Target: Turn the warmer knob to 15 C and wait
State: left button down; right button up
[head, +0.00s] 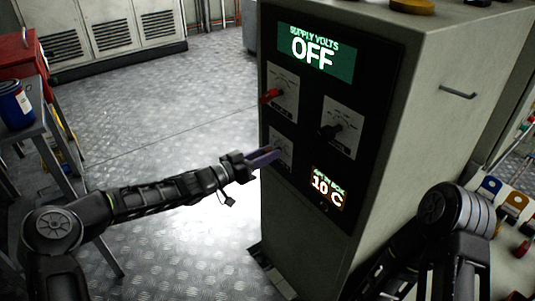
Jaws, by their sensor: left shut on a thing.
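A grey control cabinet (375,75) has a black front panel. Its lower-left dial plate (287,163) is partly covered by my left gripper (272,155). The purple-grey fingers of that gripper reach the plate from the left and are shut on the knob there, which is mostly hidden. The knob's pointer and setting cannot be read. A small display (327,188) at the lower right of the panel reads 10°C. My right arm comes in at the lower right, in front of the cabinet's side, and its gripper is out of view.
A red-handled knob (272,95) and a black knob (330,131) sit on neighbouring plates. A supply volts display (315,50) reads OFF. A table with a blue can (16,104) stands at the left. The metal floor (165,105) between is clear.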

jog(key=shift+f, duration=0.25)
pick_arm(q)
jog(key=shift+m+b, duration=0.4)
jog(key=m+b, duration=0.3)
jog(key=shift+f, duration=0.15)
jog(key=m+b, duration=0.4)
jog(key=m, duration=0.1)
jog(key=shift+s+d+m, duration=0.1)
jog(key=shift+m, duration=0.3)
jog(key=m+b, duration=0.4)
jog(key=shift+f+m, duration=0.1)
jog(key=shift+m, duration=0.2)
jog(key=shift+m+b, duration=1.3)
jog(key=shift+m, duration=0.5)
pick_arm(e)
jog(key=w+d+f, duration=0.1)
jog(key=w+f, duration=0.2)
jog(key=f, duration=1.1)
jog(key=shift+d+f+m+t+h, duration=0.15)
jog(key=shift+d+m+t+h, duration=0.15)
jog(key=shift+t, duration=0.1)
